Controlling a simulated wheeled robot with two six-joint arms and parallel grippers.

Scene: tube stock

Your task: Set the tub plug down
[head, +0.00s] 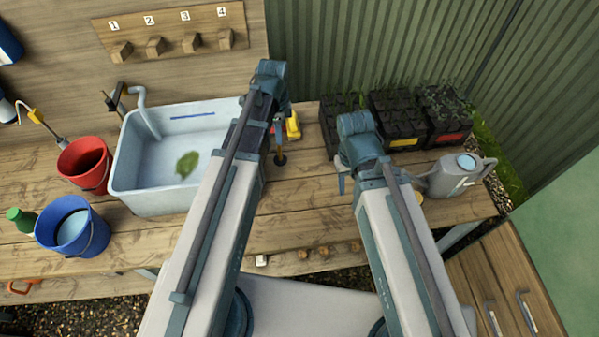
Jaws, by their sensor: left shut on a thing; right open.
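The tub plug (280,160) seems to be the small dark disc below my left gripper (278,146), over the bench just right of the white tub. My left gripper is shut on it; the fingers are small and partly hidden by my arm. I cannot tell whether the plug touches the wood. The white tub (125,170) stands on the bench with a green leaf-like patch and a blue line inside. My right gripper (341,184) is open over the bench, right of the plug, with nothing visible in it.
A yellow and red item (293,126) lies close behind the plug. Black plant trays (398,130) and a grey watering can (450,178) stand right. A red bucket (84,162) and blue bucket (70,228) stand left. The bench front (300,225) between my arms is clear.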

